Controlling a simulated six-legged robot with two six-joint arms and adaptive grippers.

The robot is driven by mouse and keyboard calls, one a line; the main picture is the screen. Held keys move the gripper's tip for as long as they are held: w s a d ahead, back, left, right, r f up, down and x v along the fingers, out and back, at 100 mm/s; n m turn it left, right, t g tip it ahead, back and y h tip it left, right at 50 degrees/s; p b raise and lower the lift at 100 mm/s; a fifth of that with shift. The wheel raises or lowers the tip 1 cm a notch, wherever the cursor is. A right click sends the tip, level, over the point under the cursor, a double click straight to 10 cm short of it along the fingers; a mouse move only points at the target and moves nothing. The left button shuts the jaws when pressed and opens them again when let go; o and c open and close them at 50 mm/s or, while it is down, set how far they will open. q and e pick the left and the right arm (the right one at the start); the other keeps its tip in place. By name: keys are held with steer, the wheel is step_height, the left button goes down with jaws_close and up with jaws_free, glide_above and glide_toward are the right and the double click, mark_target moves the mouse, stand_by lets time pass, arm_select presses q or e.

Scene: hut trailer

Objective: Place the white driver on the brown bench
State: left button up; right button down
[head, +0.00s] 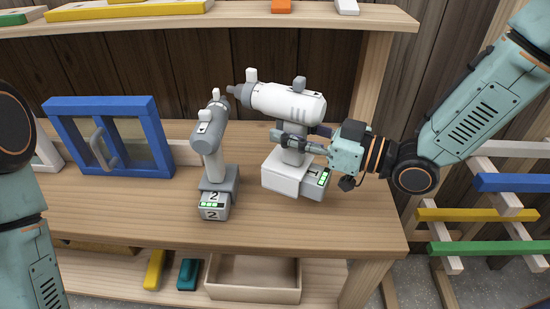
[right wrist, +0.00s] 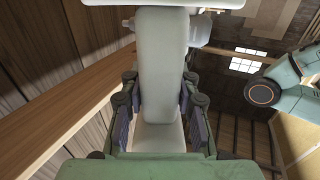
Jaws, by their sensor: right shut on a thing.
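The white driver (head: 288,103) is upright over the right part of the brown bench (head: 150,215), its nose pointing left. Its battery base has a green-lit label marked 1. My right gripper (head: 300,141) comes in from the right and is shut on the driver's handle. In the right wrist view the pale handle (right wrist: 160,65) stands between the two fingers (right wrist: 158,115). I cannot tell whether the base touches the bench top. My left gripper is out of view; only part of my left arm shows at the left edge.
A grey driver (head: 213,150) marked 2 stands on the bench just left of the white one. A blue-framed window piece (head: 108,106) stands farther left. An open box (head: 254,290) is on the lower shelf. A rack with coloured bars (head: 490,215) stands at the right.

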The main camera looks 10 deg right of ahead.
mark_target(303, 165)
step_height(303, 165, down, 2)
steer(key=shift+a+f, duration=0.1)
steer(key=shift+f, duration=0.1)
steer(key=shift+w+a+f, duration=0.2)
steer(key=shift+a+f, duration=0.05)
steer(key=shift+f, duration=0.3)
steer(key=f, duration=0.2)
steer(key=f+b, duration=0.1)
steer(key=shift+s+d+f, duration=0.15)
steer(key=shift+d+f, duration=0.1)
steer(key=shift+d, duration=0.05)
steer(key=shift+a, duration=0.15)
steer(key=shift+f, duration=0.2)
steer(key=c, duration=1.2)
jaws_free()
steer(key=shift+o, duration=1)
